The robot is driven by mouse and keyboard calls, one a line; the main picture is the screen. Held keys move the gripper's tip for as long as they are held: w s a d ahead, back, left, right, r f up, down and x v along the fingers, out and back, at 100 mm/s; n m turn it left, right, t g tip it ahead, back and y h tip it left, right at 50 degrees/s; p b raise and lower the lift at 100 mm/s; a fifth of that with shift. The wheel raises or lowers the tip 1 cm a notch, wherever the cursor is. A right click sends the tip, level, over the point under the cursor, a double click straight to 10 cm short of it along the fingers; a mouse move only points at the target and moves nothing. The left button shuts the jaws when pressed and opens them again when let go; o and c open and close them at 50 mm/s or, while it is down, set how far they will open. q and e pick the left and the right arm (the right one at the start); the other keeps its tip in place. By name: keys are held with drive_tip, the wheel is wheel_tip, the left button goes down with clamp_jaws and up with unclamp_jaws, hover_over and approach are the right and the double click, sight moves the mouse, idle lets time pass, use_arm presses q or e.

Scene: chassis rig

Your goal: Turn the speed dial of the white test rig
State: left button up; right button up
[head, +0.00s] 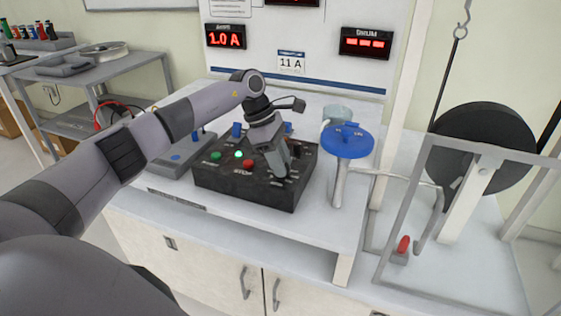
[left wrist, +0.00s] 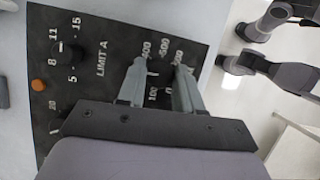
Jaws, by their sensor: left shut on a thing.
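The white test rig's black control box (head: 240,183) sits on the white bench. Its speed dial is mostly hidden by my left gripper (head: 279,174), which comes down on the right part of the box. In the left wrist view my left gripper (left wrist: 162,70) has its two fingers closed around the dial, among printed marks such as 100, 400, 500 and 600. The dial's pointer cannot be made out. The LIMIT A knob (left wrist: 68,53) stands apart to the left. A green lamp (head: 239,154) is lit near the red STOP button (head: 248,165). My right gripper is not seen.
The AMPS display (head: 225,38) reads 1.0 A; the DRUM display (head: 366,43) shows dashes. An 11 A card (head: 290,63) hangs between them. A blue round-topped post (head: 347,142) stands right of the box. A grey frame with a black drum (head: 485,150) is farther right.

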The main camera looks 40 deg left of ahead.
use_arm(q)
drive_tip(key=shift+f+m, duration=0.1)
drive_tip(key=shift+m, duration=0.2)
idle(0.4)
drive_tip(key=o, duration=1)
drive_tip(key=v, duration=0.7)
